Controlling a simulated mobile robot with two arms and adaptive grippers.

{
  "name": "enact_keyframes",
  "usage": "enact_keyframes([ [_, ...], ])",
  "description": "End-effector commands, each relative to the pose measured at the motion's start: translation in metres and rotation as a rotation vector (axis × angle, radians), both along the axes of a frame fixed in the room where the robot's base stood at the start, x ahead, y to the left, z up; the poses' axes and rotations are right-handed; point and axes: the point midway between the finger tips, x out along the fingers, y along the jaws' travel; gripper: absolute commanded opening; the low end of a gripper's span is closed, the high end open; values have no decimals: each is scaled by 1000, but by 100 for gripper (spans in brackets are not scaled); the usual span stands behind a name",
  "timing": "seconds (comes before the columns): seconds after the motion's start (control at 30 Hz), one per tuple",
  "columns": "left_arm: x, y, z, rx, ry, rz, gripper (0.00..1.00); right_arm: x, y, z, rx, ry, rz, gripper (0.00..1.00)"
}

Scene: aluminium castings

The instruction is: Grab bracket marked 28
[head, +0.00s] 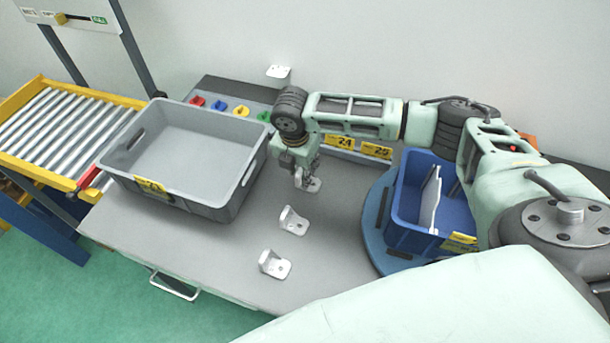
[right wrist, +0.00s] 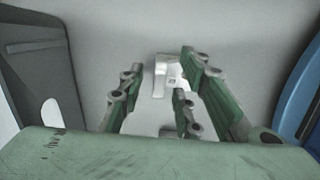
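My right gripper (head: 301,177) points down over the table, just above or at a white L-shaped bracket (head: 313,185). In the right wrist view my right gripper (right wrist: 158,100) has its fingers spread, with a white bracket (right wrist: 161,77) showing between and beyond them. I cannot tell whether they touch it. Part of another white piece (right wrist: 168,132) shows lower, mostly hidden by my gripper. Two more white brackets stand nearer on the table, a middle one (head: 293,221) and a front one (head: 274,264). I cannot read a 28 on any of them. My left gripper is not in view.
A large empty grey crate (head: 190,150) stands left of the brackets. A blue bin (head: 412,222) with white dividers sits at right on a blue round base (head: 375,225). Yellow labels (head: 358,146) and coloured knobs (head: 218,104) line the back. A roller conveyor (head: 60,125) is at far left.

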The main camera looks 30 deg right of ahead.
Motion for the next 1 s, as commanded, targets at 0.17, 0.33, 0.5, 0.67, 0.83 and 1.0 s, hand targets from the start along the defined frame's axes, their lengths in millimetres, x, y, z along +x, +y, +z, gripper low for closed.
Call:
enact_keyframes([
  [0.17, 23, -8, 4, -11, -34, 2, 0, 0, -1, -10, 0, 0, 1, 31],
  [0.33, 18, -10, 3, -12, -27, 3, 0, 1, -1, -10, 0, -1, 1, 30],
  [0.5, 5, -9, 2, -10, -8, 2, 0, 1, -1, -9, 0, -1, 1, 16],
  [0.67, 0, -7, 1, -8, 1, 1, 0, 1, -1, -9, 0, -1, 1, 2],
  [0.83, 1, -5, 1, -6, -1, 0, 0, 1, -1, -9, 0, -1, 1, 0],
  [1.0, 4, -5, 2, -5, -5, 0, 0, 1, -1, -9, 1, -1, 0, 0],
])
